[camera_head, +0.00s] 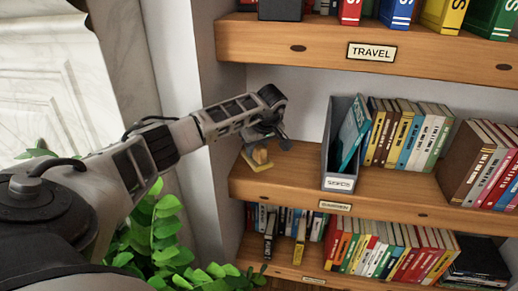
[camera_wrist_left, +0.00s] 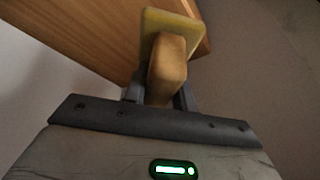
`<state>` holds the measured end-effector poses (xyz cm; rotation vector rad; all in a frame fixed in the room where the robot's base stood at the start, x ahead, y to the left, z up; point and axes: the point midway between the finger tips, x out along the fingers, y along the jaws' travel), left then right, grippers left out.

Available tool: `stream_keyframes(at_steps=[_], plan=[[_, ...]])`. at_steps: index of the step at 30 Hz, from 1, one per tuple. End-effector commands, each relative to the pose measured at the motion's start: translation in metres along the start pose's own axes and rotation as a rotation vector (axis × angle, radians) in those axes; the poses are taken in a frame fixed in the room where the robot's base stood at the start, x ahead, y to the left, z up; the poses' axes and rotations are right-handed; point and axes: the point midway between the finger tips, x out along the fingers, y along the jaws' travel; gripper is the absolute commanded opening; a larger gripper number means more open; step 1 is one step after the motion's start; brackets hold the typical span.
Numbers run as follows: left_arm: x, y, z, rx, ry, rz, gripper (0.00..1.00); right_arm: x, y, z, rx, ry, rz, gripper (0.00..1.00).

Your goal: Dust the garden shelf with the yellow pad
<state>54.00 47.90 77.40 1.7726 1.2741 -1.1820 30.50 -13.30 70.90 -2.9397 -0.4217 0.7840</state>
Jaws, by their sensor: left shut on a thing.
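The yellow pad (camera_head: 257,163) has a flat base and a block-shaped grip. My left gripper (camera_head: 266,141) is shut on the grip, over the left end of the garden shelf (camera_head: 290,185). In the left wrist view the pad (camera_wrist_left: 170,45) stands out between the fingers (camera_wrist_left: 158,94), with its flat base at the far end, against the wooden shelf (camera_wrist_left: 85,35) near its edge. I cannot tell for sure whether the base touches the board. The shelf's front carries a "GARDEN" label (camera_head: 335,205). My right gripper is not in view.
A grey magazine holder (camera_head: 340,145) with a blue book stands right of the pad, then a row of books (camera_head: 410,135) continues. The "TRAVEL" shelf (camera_head: 290,42) hangs above. More books (camera_head: 385,250) fill the shelf below. A green plant (camera_head: 155,235) stands at lower left.

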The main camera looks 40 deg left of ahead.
Motion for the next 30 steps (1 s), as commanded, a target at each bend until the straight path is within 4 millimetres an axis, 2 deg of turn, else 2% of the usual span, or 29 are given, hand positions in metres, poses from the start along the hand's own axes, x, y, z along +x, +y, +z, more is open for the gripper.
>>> stream_keyframes(at_steps=[1, 9, 30], plan=[[-0.009, -0.001, -0.005, -0.002, 0.001, 0.0, 0.0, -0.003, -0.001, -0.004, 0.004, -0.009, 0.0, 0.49], [-0.027, -0.006, -0.015, -0.008, 0.001, -0.002, 0.0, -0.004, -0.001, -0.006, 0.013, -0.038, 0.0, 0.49], [-0.03, -0.004, -0.013, -0.001, 0.001, 0.002, 0.0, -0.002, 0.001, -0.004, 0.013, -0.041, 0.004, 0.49]])
